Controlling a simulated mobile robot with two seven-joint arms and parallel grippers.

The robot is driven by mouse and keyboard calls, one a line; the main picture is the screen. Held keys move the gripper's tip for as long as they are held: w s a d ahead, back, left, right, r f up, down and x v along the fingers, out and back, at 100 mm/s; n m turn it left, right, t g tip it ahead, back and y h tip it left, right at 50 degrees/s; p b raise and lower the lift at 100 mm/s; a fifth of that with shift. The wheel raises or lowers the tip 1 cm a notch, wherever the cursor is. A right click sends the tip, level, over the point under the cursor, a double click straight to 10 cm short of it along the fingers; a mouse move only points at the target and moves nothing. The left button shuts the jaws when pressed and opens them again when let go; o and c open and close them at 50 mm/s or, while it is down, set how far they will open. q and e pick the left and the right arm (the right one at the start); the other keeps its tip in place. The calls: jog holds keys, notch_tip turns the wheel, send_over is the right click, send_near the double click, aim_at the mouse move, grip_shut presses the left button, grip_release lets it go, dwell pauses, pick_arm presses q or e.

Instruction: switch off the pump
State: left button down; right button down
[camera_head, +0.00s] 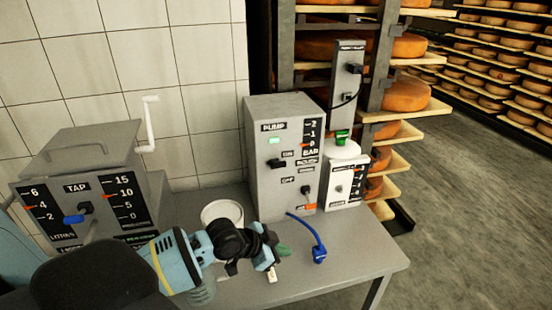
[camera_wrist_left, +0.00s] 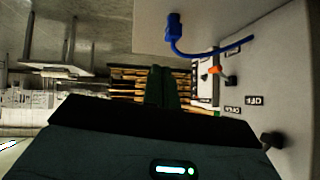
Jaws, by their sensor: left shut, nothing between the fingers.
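The pump (camera_head: 262,195) is a grey box on the table against the tiled wall, with a lit green lamp (camera_head: 273,141). Its black switch lever (camera_head: 275,163) sits beside the ON label, above the OFF label (camera_head: 288,180). In the left wrist view, turned sideways, the pump's face (camera_wrist_left: 285,60) is at right, with the OFF label (camera_wrist_left: 255,100) and a black lever (camera_wrist_left: 272,139). My left gripper (camera_head: 278,261) is shut and empty, in front of and below the pump's panel, apart from the lever. Its dark fingers (camera_wrist_left: 162,88) show in the wrist view. My right gripper is not seen.
A white pot (camera_head: 222,212) stands behind my left gripper. A grey TAP box (camera_head: 85,160) is at left. A white unit (camera_head: 345,180) adjoins the pump at right. The table's right part (camera_head: 365,255) is clear.

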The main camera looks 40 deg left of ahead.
pick_arm(q)
jog(key=w+a+r, duration=0.2)
jog(key=a+r, duration=0.2)
jog(key=r, duration=0.5)
jog(key=w+a+r+m, duration=0.1)
jog(key=w+a+r, duration=0.1)
jog(key=a+r, duration=0.3)
jog(key=w+a+r+b, duration=0.1)
jog(key=a+r, duration=0.4)
jog(key=r, duration=0.8)
jog(key=shift+w+a+r+m+y, duration=0.25)
jog(key=shift+w+m+y, duration=0.15)
jog(key=shift+w, duration=0.45)
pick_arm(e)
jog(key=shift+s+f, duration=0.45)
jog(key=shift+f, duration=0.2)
pick_arm(q)
send_over(278, 165)
jog(key=s, duration=0.2)
notch_tip(278, 165, down, 7)
jog(key=shift+w+a+f, duration=0.15)
jog(key=shift+w+f, duration=0.05)
jog(key=shift+f, duration=0.7)
jog(key=shift+w+a+f, duration=0.1)
jog(key=shift+w+f, duration=0.1)
jog(key=shift+f, duration=0.7)
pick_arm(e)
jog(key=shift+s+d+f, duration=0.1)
